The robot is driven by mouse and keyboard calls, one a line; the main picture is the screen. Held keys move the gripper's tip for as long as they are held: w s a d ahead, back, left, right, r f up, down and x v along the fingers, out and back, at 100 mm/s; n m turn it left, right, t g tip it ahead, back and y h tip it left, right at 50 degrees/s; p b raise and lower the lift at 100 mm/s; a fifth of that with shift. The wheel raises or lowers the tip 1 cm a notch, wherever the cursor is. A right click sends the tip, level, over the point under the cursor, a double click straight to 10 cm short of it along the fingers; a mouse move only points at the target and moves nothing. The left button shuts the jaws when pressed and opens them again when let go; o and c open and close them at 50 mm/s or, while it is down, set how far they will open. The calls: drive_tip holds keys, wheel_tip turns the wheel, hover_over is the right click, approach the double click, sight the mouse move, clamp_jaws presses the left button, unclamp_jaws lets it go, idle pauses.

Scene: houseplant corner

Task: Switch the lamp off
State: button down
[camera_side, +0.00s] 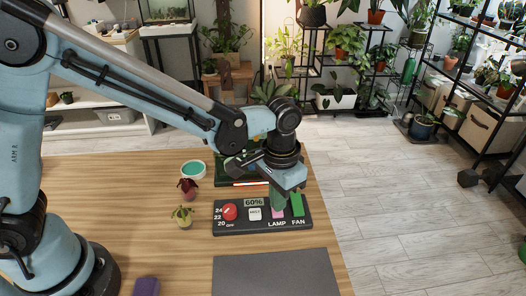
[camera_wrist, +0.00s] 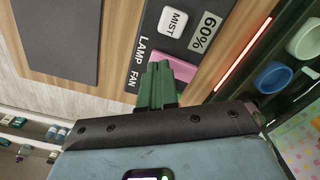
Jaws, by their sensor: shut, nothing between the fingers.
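A dark control panel (camera_side: 262,229) lies on the wooden table; it also shows in the wrist view (camera_wrist: 190,58). The pink lamp switch (camera_side: 278,213) sits above the word LAMP, and part of it shows in the wrist view (camera_wrist: 178,66). My gripper (camera_side: 278,206) is shut and empty, its green fingers pointing down over the lamp switch. In the wrist view my fingers (camera_wrist: 158,68) cover part of the switch. I cannot tell whether they touch it. The green fan switch (camera_side: 297,206) stands just to the right; my fingers hide it in the wrist view.
The panel also carries a white MIST button (camera_side: 254,213), a red knob (camera_side: 229,212) and a 60% display (camera_side: 254,202). A grey mat (camera_side: 275,276) lies in front. Small plants (camera_side: 182,216) and a teal-topped pot (camera_side: 193,170) stand to the left.

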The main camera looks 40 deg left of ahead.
wheel_tip(320, 180, up, 6)
drive_tip(key=shift+r, duration=0.15)
idle(0.6)
drive_tip(key=shift+a, duration=0.1)
drive_tip(key=s+a+r+n+t, duration=0.1)
drive_tip(key=s+a+r+t, duration=0.1)
drive_tip(key=a, duration=0.6)
drive_tip(key=s+a+r+n+t, duration=0.2)
drive_tip(key=s+a+t, duration=0.3)
drive_tip(key=a, duration=0.4)
drive_tip(key=shift+s, duration=0.6)
